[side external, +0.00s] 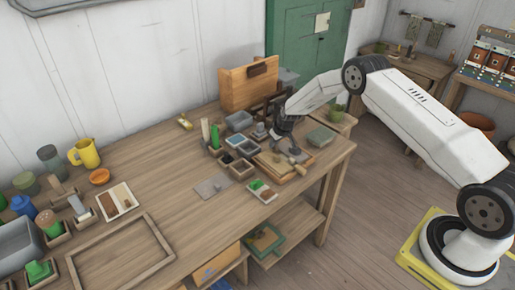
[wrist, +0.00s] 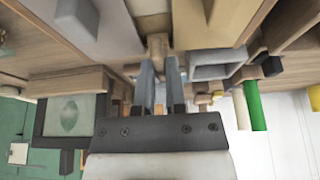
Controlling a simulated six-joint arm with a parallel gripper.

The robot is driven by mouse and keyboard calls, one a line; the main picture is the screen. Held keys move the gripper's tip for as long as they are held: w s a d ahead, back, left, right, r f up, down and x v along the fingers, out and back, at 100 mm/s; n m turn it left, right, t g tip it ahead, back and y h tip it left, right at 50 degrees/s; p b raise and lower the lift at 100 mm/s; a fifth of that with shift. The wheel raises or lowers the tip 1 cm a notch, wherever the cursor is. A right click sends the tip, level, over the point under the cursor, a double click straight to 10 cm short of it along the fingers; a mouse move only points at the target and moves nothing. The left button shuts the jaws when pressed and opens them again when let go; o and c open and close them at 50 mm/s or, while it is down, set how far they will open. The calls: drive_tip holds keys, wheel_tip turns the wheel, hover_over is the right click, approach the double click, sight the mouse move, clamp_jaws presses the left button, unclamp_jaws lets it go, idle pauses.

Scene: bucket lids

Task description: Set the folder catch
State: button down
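My gripper (side external: 284,128) is low over the back right of the workbench in the side external view, among small boxes and blocks. In the wrist view its two grey fingers (wrist: 159,65) stand apart, with a gap between them. A small brown wooden piece (wrist: 158,44) shows right at the fingertips; I cannot tell whether they touch it. A light wooden upright case (side external: 240,92) with a dark piece (side external: 260,68) on its face stands at the back of the bench. I cannot tell for sure which part is the folder catch.
Several grey trays (side external: 240,122) crowd the area left of my gripper. A wooden board (side external: 272,165) with a handled tool lies in front. A green-and-white block (side external: 262,189) and flat grey plate (side external: 213,187) lie nearer the bench's front. The middle of the bench is mostly clear.

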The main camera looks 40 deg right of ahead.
drive_tip(key=shift+m+h, duration=0.3)
drive_tip(key=shift+m, duration=0.5)
drive_tip(key=shift+a+m+g+h, duration=0.1)
drive_tip(key=shift+m+g+h, duration=0.3)
drive_tip(key=shift+m, duration=0.9)
drive_tip(key=shift+f+m+g+h, duration=0.15)
drive_tip(key=shift+m+h, duration=0.25)
drive_tip(key=shift+m, duration=0.8)
drive_tip(key=shift+r+m+g+h, duration=0.1)
drive_tip(key=shift+m+g+h, duration=0.25)
drive_tip(key=shift+m, duration=0.85)
drive_tip(key=m+g+h, duration=0.1)
drive_tip(key=m, duration=0.3)
drive_tip(key=shift+w+a+m, duration=0.1)
drive_tip(key=shift+m, duration=0.3)
drive_tip(key=shift+m+g, duration=0.9)
drive_tip(key=shift+m, duration=1.1)
drive_tip(key=c, duration=0.7)
unclamp_jaws()
drive_tip(key=shift+w, duration=0.1)
